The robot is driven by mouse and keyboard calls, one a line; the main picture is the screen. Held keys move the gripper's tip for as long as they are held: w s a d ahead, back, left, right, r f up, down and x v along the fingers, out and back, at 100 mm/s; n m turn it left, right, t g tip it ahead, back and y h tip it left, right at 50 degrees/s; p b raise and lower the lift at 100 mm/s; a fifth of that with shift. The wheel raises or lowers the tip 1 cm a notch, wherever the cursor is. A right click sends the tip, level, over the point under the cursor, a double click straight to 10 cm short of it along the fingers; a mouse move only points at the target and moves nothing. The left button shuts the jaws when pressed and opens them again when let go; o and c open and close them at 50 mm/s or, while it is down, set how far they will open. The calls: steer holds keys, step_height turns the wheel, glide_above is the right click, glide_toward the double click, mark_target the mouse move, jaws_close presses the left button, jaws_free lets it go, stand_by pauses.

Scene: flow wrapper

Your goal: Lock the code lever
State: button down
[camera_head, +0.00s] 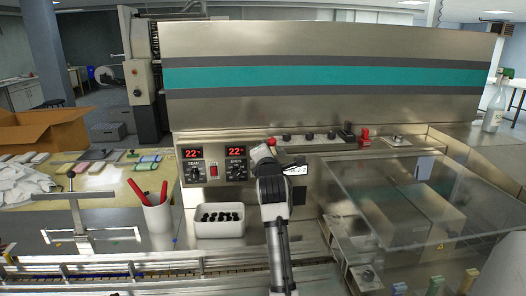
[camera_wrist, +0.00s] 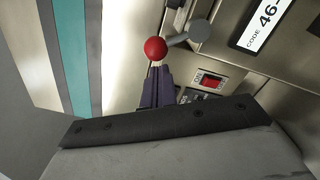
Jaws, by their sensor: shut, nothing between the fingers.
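The code lever (camera_wrist: 188,35) is a short grey arm with a red ball knob (camera_wrist: 155,48), mounted on the metal panel. A white label (camera_wrist: 262,28) reading "CODE 46-" is beside it. In the head view the red knob (camera_head: 271,141) shows just above the end of my arm, which hides most of the lever. My gripper (camera_wrist: 156,70) is shut and empty, its dark fingertips right at the red ball in the wrist view. I cannot tell whether they touch it.
Two red "22" displays (camera_head: 193,153) and a red switch (camera_wrist: 212,82) are on the panel left of my arm. A white bin of black parts (camera_head: 219,230) and a cup with red-handled tools (camera_head: 158,217) stand below. A clear guard (camera_head: 430,195) is at right.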

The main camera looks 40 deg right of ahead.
mark_target(275, 140)
steer(key=shift+s+d+r+b, duration=0.1)
steer(key=shift+d+r+b, duration=0.15)
steer(key=shift+r+b, duration=0.25)
stand_by(0.5)
steer(key=shift+s+d+r+m+b, duration=0.3)
steer(key=shift+d+r+m+b, duration=0.25)
steer(key=shift+m, duration=0.35)
steer(key=shift+s+d+r, duration=0.35)
steer(key=shift+d+r, duration=0.1)
steer(key=shift+d, duration=0.05)
steer(key=shift+s+d+r+m+b, duration=0.25)
steer(key=shift+d+m, duration=0.2)
steer(key=shift+m, duration=0.3)
steer(key=shift+s+d+r+m+b, duration=0.1)
steer(key=shift+s+d+m+b, duration=0.3)
steer(key=shift+m, duration=0.35)
steer(key=shift+d, duration=0.2)
steer(key=shift+r, duration=0.1)
